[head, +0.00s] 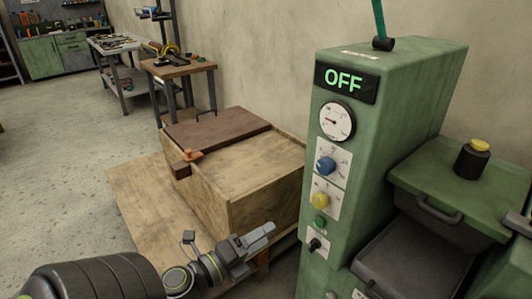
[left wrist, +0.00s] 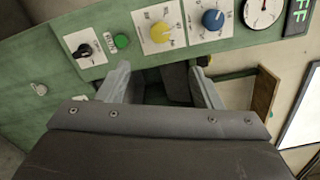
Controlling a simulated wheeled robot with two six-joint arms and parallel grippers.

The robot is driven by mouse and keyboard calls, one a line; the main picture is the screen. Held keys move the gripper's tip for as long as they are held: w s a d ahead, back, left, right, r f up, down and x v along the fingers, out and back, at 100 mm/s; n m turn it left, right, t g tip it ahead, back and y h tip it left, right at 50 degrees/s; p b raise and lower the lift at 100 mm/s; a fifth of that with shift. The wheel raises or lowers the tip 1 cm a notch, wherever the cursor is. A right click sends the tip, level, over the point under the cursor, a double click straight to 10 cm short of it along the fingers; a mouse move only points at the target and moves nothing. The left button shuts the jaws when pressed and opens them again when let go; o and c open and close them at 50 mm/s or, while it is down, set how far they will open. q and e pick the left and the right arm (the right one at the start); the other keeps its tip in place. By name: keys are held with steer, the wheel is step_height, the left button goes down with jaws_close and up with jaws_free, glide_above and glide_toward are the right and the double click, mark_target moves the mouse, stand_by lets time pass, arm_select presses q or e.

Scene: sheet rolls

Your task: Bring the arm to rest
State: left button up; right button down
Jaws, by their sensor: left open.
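My left arm comes in from the bottom left of the head view. Its gripper (head: 258,239) is held low in front of the wooden box, left of the green machine's control panel. In the left wrist view the two fingers of this gripper (left wrist: 163,82) stand apart with nothing between them. The panel's knobs and green button lie beyond the fingers there, and I see no contact with them. My right gripper does not show.
The green machine (head: 340,190) has a lit OFF display (head: 345,82), a gauge, a blue knob (head: 326,164) and a yellow knob (head: 321,199). A wooden box (head: 255,180) with a brown lid stands on a wooden base (head: 135,190). Open floor (head: 50,160) lies left.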

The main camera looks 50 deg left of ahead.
arm_select(q)
steer(key=s+a+f+n+g+y+p, duration=0.1)
steer(key=s+a+f+n+g+y, duration=0.2)
steer(key=f, duration=0.7)
steer(key=a+f+n+g+y+p, duration=0.15)
steer(key=a+f+n, duration=0.3)
steer(key=f, duration=0.45)
steer(key=s+a+f+n+g+y+p, duration=0.15)
steer(key=a+f+n+g, duration=0.3)
steer(key=f, duration=0.55)
steer(key=s+d+f+n+g+h+p, duration=0.15)
steer(key=s+d+f+n+g, duration=0.35)
steer(key=s+f, duration=0.7)
steer(key=s+d+f+n+g+h+p, duration=0.2)
steer(key=s+d+f+n, duration=0.4)
steer(key=s+d+f, duration=0.2)
steer(key=s+d, duration=0.2)
steer(key=d, duration=0.1)
steer(key=shift+s+g+p, duration=0.3)
steer(key=shift+s+g, duration=0.05)
steer(key=shift+g, duration=0.05)
steer(key=shift+f, duration=0.1)
